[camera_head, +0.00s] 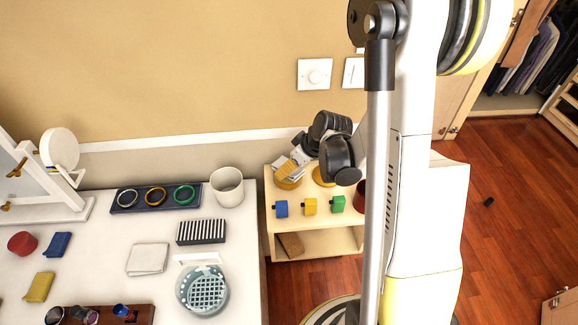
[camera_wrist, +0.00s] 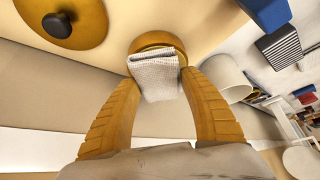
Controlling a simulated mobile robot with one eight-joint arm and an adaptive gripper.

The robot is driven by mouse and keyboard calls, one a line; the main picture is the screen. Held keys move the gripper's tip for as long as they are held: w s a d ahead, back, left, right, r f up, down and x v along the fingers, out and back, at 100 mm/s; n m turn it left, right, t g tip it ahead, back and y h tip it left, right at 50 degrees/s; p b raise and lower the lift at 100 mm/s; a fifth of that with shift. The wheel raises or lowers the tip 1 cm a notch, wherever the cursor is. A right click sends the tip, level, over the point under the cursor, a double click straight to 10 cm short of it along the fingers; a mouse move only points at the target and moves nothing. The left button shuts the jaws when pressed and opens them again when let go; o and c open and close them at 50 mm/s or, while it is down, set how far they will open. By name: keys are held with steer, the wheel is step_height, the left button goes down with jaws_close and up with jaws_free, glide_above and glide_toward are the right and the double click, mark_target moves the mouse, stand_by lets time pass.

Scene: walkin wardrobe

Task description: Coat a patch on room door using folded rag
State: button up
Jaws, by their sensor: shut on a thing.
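My gripper (camera_wrist: 158,95) is shut on the folded rag (camera_wrist: 156,78), a pale grey checked cloth held between its two orange fingers. In the wrist view the rag overlaps a round orange dish (camera_wrist: 158,41) on the small stand; whether they touch I cannot tell. In the head view the rag and my gripper are small, over the stand's left back part, partly hidden by my dark wrist. An orange lid with a black knob (camera_wrist: 80,22) lies beside the dish. I cannot pick out the room door for certain.
A white table (camera_head: 105,240) at left bears a white cup (camera_head: 227,187), a striped box (camera_head: 201,232) and a basket (camera_head: 203,291). The wall is close behind.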

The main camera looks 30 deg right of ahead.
steer(key=shift+f+b, duration=0.6)
steer(key=shift+b, duration=0.1)
stand_by(1.9)
steer(key=shift+r, duration=0.1)
steer(key=shift+r+p, duration=2.45)
steer(key=shift+r, duration=1)
